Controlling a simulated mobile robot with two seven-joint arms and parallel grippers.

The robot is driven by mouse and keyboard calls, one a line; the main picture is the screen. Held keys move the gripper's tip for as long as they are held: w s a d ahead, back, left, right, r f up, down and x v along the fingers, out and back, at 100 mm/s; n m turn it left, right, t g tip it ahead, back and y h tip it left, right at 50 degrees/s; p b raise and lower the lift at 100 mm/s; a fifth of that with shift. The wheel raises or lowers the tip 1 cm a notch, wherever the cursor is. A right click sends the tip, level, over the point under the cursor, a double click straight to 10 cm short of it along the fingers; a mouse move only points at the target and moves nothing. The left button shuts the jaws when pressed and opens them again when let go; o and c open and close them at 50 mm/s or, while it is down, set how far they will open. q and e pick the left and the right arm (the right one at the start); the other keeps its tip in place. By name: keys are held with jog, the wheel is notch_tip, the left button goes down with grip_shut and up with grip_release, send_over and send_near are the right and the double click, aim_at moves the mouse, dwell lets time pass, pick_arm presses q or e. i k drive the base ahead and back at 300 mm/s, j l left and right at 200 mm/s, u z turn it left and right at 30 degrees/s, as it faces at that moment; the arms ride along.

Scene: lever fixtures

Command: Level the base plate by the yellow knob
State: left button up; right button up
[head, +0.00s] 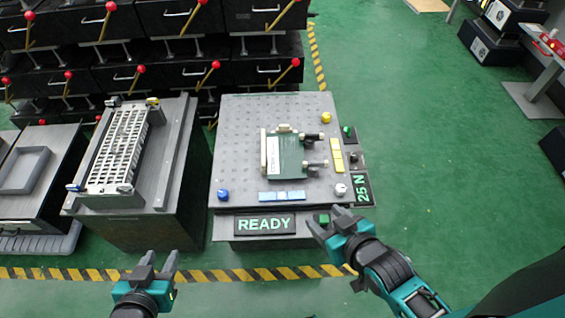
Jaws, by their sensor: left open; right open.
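The base plate (240,140) is a grey perforated square on a dark stand, in the middle of the head view. The yellow knob (326,117) is at its far right corner. A blue knob (222,194) is at the near left corner and a white knob (340,190) at the near right. A yellow strip (337,155) lies along the right edge and a blue-and-white strip (282,196) along the near edge. My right gripper (323,217) is open near the plate's near right corner, apart from the yellow knob. My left gripper (160,262) is open and empty, left of the stand.
A green circuit board (287,155) with connectors is on the plate. Displays read READY (265,224) and 25 N (360,190). A bench with a slotted metal rack (120,148) stands left. Black lever boxes (185,75) stand behind.

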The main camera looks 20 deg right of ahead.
aim_at(326, 117)
jog(key=l+z, duration=0.1)
jog(key=z, duration=1.5)
jog(key=i+l+z, duration=0.15)
jog(key=l, duration=0.3)
jog(key=i+l+z, duration=0.2)
jog(key=l, duration=0.25)
jog(key=i+l+z, duration=0.2)
jog(key=l, duration=0.25)
jog(key=i+l+z, duration=0.15)
jog(key=i+l, duration=0.2)
jog(key=i+l+u, duration=0.2)
jog(key=i, duration=0.2)
jog(key=i+u, duration=0.15)
jog(key=i, duration=0.2)
jog(key=i+l+u, duration=0.2)
jog(key=i+u, duration=0.8)
jog(key=i+l+u, duration=0.1)
jog(key=i+u, duration=0.45)
jog(key=u, duration=0.25)
jog(key=i+u, duration=0.15)
jog(key=u, duration=0.3)
jog(key=i+u, duration=0.2)
jog(key=u, duration=0.3)
